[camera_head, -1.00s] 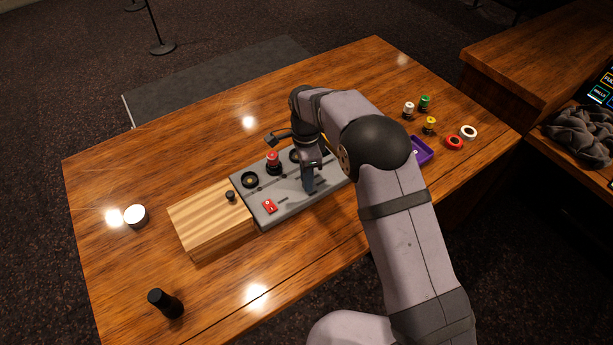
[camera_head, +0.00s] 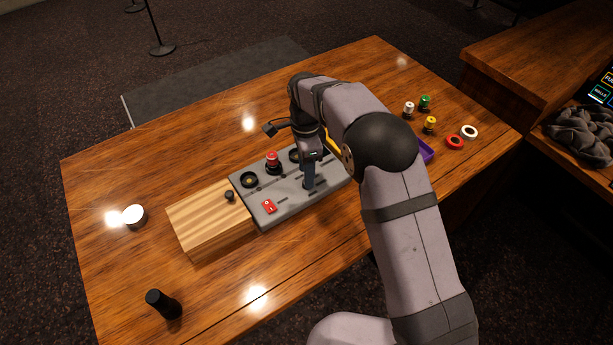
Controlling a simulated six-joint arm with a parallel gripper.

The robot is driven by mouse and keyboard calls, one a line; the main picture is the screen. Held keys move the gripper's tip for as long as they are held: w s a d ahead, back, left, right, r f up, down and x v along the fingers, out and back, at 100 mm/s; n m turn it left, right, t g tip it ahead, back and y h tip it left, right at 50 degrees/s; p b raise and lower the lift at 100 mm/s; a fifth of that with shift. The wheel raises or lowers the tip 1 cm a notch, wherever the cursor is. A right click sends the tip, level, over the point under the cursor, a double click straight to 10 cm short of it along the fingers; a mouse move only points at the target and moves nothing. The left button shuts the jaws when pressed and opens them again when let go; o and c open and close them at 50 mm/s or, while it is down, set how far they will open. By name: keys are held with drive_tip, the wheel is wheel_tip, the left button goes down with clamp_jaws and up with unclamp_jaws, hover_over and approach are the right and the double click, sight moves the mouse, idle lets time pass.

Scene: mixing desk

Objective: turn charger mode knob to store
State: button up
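The grey control panel (camera_head: 285,207) lies on the wooden table, with a red mushroom button (camera_head: 273,160), dark round sockets (camera_head: 249,179) and a red rocker switch (camera_head: 269,206) on its face. My gripper (camera_head: 309,187) points down at the panel's right-of-centre part, its fingertips at or just above the surface. The fingers show edge-on, so I cannot tell whether they are open or shut. No charger mode knob can be made out; the spot under the gripper and the panel's right end are hidden by my gripper and arm. No knob labels are readable.
A wooden block with a small black knob (camera_head: 229,196) adjoins the panel's left end.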

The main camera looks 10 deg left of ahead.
drive_tip(key=shift+w+r+b, duration=0.1)
drive_tip(key=shift+r+b, duration=0.35)
drive_tip(key=shift+r, duration=1.9)
drive_tip(key=shift+d, duration=0.3)
drive_tip(key=s+d+r+n, duration=0.1)
drive_tip(key=s+d+n, duration=0.25)
drive_tip(key=d, duration=0.45)
drive_tip(key=s+d+r+n, duration=0.1)
drive_tip(key=s+d+n, duration=0.3)
drive_tip(key=d, duration=0.5)
drive_tip(key=s+d+f+n, duration=0.1)
drive_tip(key=s+d, duration=0.3)
drive_tip(key=s, duration=0.4)
drive_tip(key=s+d+f+n, duration=0.2)
drive_tip(key=s+d+n, duration=0.2)
drive_tip(key=s, duration=0.3)
drive_tip(key=shift+s+d+f+t, duration=0.3)
drive_tip(key=shift+s, duration=0.05)
